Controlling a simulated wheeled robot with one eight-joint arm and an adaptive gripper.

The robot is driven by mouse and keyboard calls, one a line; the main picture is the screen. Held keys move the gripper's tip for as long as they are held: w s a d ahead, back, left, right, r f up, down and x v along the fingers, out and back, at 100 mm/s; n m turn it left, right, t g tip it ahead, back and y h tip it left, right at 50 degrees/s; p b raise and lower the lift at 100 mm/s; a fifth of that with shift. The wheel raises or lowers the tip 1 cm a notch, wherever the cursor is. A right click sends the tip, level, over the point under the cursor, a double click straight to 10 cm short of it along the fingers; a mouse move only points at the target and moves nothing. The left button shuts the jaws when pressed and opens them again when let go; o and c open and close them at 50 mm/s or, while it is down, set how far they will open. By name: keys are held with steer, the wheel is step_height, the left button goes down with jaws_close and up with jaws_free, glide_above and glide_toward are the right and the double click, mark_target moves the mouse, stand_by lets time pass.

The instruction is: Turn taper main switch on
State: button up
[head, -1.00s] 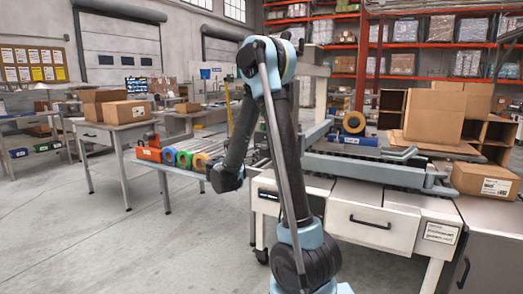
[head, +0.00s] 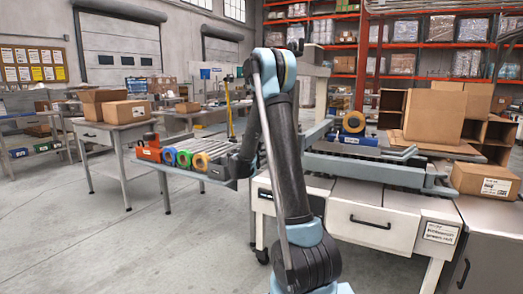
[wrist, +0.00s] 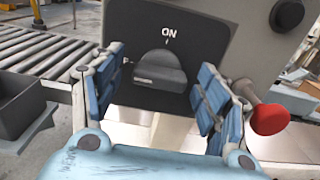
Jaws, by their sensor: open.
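The main switch (wrist: 160,70) is a dark rounded knob on a black plate (wrist: 210,38) marked "ON" above it, in the middle of the wrist view. My gripper (wrist: 161,62) is open, with one blue-padded finger on each side of the knob. The fingers look apart from it; the exact depth gap I cannot tell. In the head view the taper machine (head: 375,172) stands at the right, and the switch does not show there. My gripper is hidden behind my arm in that view.
A red knob (wrist: 269,119) sits just right of the right finger, and a black round knob (wrist: 287,14) is at the upper right. A dark bin (wrist: 18,105) and rollers (wrist: 45,50) lie left. Coloured tape rolls (head: 184,158) rest on the side table.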

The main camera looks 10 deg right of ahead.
steer(key=shift+w, duration=0.1)
steer(key=c, duration=1.1)
steer(key=shift+o, duration=0.2)
steer(key=shift+m, duration=0.3)
steer(key=m, duration=1.7)
steer(key=shift+s+d+f, duration=0.25)
steer(key=shift+s+d, duration=0.05)
steer(key=shift+s, duration=0.05)
steer(key=shift+m, duration=0.3)
